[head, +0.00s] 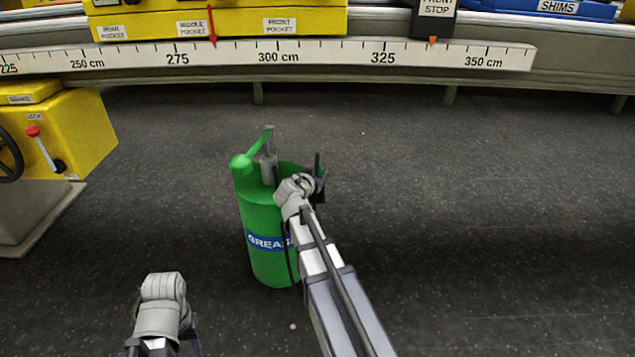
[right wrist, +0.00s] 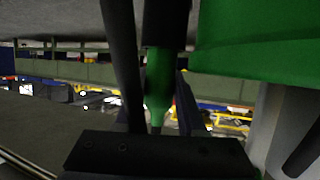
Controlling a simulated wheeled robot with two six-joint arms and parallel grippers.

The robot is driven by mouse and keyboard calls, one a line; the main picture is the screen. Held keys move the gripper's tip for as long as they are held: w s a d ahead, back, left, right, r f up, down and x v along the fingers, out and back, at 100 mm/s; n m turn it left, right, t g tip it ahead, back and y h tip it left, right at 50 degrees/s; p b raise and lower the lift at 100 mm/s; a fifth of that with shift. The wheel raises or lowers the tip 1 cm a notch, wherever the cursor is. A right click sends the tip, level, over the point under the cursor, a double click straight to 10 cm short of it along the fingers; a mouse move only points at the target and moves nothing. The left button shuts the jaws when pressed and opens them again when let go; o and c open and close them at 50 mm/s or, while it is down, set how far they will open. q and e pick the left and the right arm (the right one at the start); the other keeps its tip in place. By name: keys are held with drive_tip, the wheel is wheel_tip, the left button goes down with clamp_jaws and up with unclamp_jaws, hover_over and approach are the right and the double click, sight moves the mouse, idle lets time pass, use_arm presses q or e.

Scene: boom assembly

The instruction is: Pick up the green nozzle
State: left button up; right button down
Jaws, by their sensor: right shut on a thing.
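The green nozzle (right wrist: 158,85) shows in the right wrist view as a narrow green piece with a dark upper section, between the fingers of my right gripper (right wrist: 160,105). In the head view my right gripper (head: 318,178) is at the right side of the green grease canister (head: 262,215), near its top, and is shut on the nozzle. The nozzle is mostly hidden there by my wrist. The canister stands upright on the floor, with a green lever on top. My left gripper (head: 190,335) is low in the head view, mostly hidden by its wrist, apart from the canister.
A bench with a centimetre scale (head: 280,57) runs across the back, with a yellow pocketed block (head: 220,22) and a blue shims tray (head: 540,8) on it. A yellow machine (head: 75,130) with a wheel stands at left. Dark floor (head: 480,200) is clear at right.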

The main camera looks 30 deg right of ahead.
use_arm(q)
drive_tip(key=shift+r, duration=0.15)
use_arm(e)
drive_tip(key=shift+r, duration=0.1)
wheel_tip(320, 180, up, 10)
drive_tip(key=p, duration=1)
use_arm(q)
wheel_tip(320, 180, up, 10)
drive_tip(key=shift+s, duration=0.1)
